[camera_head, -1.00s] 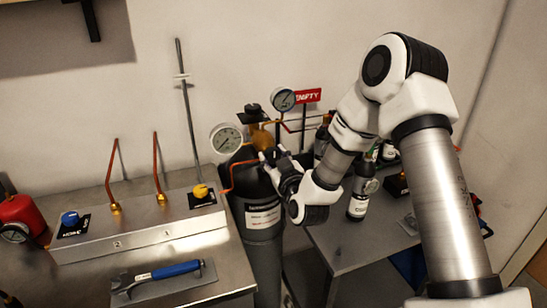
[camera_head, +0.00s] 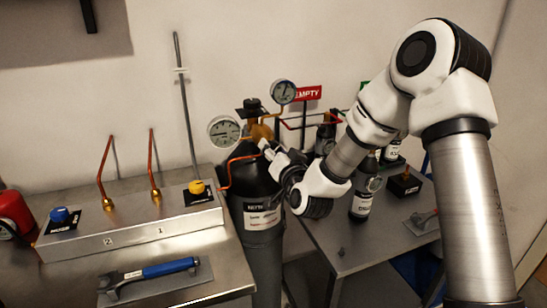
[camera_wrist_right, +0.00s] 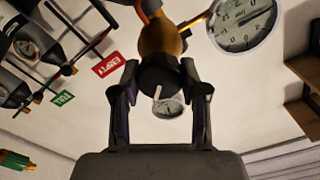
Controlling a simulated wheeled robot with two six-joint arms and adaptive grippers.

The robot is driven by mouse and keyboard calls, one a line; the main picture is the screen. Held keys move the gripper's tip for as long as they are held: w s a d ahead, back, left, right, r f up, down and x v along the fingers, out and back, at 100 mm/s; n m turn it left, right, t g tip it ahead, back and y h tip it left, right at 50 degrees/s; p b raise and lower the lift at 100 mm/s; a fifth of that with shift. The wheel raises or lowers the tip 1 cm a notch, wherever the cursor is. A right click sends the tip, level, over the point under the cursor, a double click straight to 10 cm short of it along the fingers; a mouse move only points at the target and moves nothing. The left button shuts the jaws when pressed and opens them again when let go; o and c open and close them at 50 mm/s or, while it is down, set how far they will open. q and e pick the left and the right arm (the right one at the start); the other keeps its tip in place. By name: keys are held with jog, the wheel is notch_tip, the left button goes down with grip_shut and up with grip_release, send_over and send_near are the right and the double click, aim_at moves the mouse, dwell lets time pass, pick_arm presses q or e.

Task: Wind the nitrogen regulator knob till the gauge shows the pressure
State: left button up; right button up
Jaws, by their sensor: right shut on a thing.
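The dark nitrogen cylinder (camera_head: 254,185) stands between the two benches, with the brass regulator (camera_head: 261,130) on top. The regulator also shows in the right wrist view (camera_wrist_right: 160,35). The larger white gauge (camera_head: 224,132) is left of the regulator; it also shows, upside down, in the right wrist view (camera_wrist_right: 243,22). Its needle is visible but the reading is too small to tell. A smaller gauge (camera_head: 284,92) is above right. My right gripper (camera_head: 268,153) is shut on the dark knob (camera_wrist_right: 160,75), one finger on each side. The knob carries a pale mark. My left gripper is not in view.
A steel bench at left holds a manifold (camera_head: 135,235) with blue and yellow knobs and a blue-handled tool (camera_head: 155,272). A red EMPTY sign (camera_head: 307,93) stands behind the cylinder. Dark bottles (camera_head: 362,200) stand on the right bench. Copper tubes run near my gripper.

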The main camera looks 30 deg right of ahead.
jog(key=shift+f+m+b, duration=0.3)
jog(key=shift+m+b, duration=0.45)
jog(key=shift+m, duration=0.55)
jog(key=shift+s, duration=0.1)
jog(key=o, duration=0.9)
jog(key=shift+o, duration=1.2)
jog(key=shift+r, duration=0.15)
jog(key=v, duration=0.7)
jog(key=shift+s+a, duration=0.15)
jog(key=shift+s, duration=0.05)
